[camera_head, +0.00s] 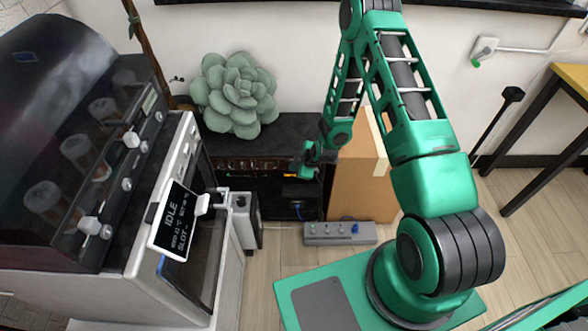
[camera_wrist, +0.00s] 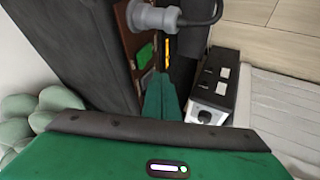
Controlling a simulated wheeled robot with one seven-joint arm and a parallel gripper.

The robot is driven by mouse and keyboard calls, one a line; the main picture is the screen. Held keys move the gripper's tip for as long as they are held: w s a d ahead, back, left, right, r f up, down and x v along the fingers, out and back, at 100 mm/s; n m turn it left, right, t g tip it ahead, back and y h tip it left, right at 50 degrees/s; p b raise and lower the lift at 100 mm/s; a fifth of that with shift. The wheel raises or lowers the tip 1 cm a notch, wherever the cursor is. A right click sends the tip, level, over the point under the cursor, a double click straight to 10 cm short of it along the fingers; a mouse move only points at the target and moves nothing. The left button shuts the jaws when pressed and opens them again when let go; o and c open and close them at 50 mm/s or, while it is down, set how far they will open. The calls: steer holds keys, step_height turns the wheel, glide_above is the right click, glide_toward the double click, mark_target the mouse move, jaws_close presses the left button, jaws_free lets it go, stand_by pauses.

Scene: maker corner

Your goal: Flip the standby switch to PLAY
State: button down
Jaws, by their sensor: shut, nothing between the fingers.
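My gripper (camera_head: 308,165) reaches down in front of a low black cabinet (camera_head: 222,190) with a row of small glowing parts in its open face. In the wrist view my green fingers (camera_wrist: 162,97) are shut and empty. Their tips are near an orange glowing strip (camera_wrist: 167,54) and a green board (camera_wrist: 145,55) inside the dark cabinet. A small black box (camera_wrist: 217,80) with pale squares and a round knob (camera_wrist: 204,116) is to the right of the fingers, apart from them. I cannot make out the standby switch or any PLAY label.
A grey plug with a cable (camera_wrist: 152,18) is ahead of the fingers. A cardboard box (camera_head: 362,180) stands right of the cabinet, behind a grey power strip (camera_head: 340,234) on the floor. A succulent (camera_head: 234,95) sits on top. A machine with an IDLE screen (camera_head: 174,222) is left.

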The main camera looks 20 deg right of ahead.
steer(key=shift+w, duration=0.15)
steer(key=shift+r, duration=0.1)
stand_by(0.3)
steer(key=shift+r, duration=0.7)
steer(key=s+r, duration=0.8)
steer(key=s, duration=0.1)
steer(key=shift+d+r, duration=0.25)
steer(key=shift+d, duration=0.15)
